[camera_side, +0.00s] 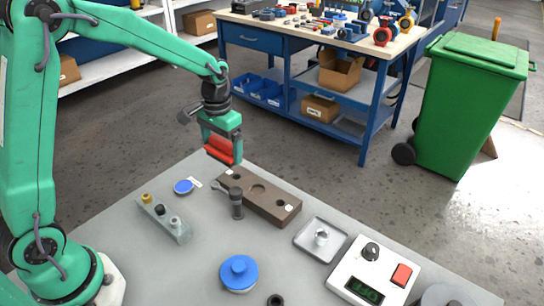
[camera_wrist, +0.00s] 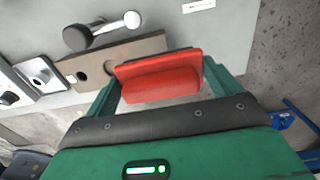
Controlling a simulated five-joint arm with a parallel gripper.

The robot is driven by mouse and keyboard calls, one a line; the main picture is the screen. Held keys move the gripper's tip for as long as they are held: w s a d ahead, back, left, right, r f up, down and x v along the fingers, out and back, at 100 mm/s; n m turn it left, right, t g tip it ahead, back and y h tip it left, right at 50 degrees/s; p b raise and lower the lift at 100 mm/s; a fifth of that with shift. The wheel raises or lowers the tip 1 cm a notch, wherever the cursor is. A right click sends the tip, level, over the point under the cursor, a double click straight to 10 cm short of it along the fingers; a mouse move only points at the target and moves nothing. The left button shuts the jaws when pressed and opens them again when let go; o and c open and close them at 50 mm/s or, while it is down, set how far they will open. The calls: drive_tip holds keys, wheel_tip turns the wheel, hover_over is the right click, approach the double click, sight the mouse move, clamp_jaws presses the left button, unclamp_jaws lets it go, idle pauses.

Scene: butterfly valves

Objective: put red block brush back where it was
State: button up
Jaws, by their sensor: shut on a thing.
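The red block brush (camera_side: 219,148) is held in my gripper (camera_side: 221,155), above the far edge of the grey table. In the wrist view the red brush (camera_wrist: 160,80) lies between the two green fingers of my gripper (camera_wrist: 163,88), which are shut on it. The brush appears clear of the table surface. A brown block with round holes (camera_side: 258,195) lies on the table below and to the right of the brush; it also shows in the wrist view (camera_wrist: 122,58), partly behind the brush.
A dark upright post with a lever (camera_side: 237,203) stands by the brown block. A grey rack with knobs (camera_side: 163,219), a blue disc (camera_side: 183,187), a blue-capped round part (camera_side: 239,273), a square tray (camera_side: 320,239) and a control box (camera_side: 373,276) occupy the table. The front-left table is bare.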

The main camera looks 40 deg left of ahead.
drive_tip(key=w+a+f, duration=0.1)
drive_tip(key=a+f, duration=0.1)
drive_tip(key=a, duration=0.1)
drive_tip(key=w+a+f, duration=0.1)
drive_tip(key=a+f, duration=0.1)
drive_tip(key=a, duration=0.1)
drive_tip(key=w+a+f, duration=0.1)
drive_tip(key=a, duration=0.2)
drive_tip(key=shift+w+f, duration=0.1)
drive_tip(key=shift+f, duration=2.3)
drive_tip(key=shift+f, duration=0.1)
drive_tip(key=o, duration=0.7)
wheel_tip(320, 180, up, 12)
drive_tip(key=shift+r, duration=0.15)
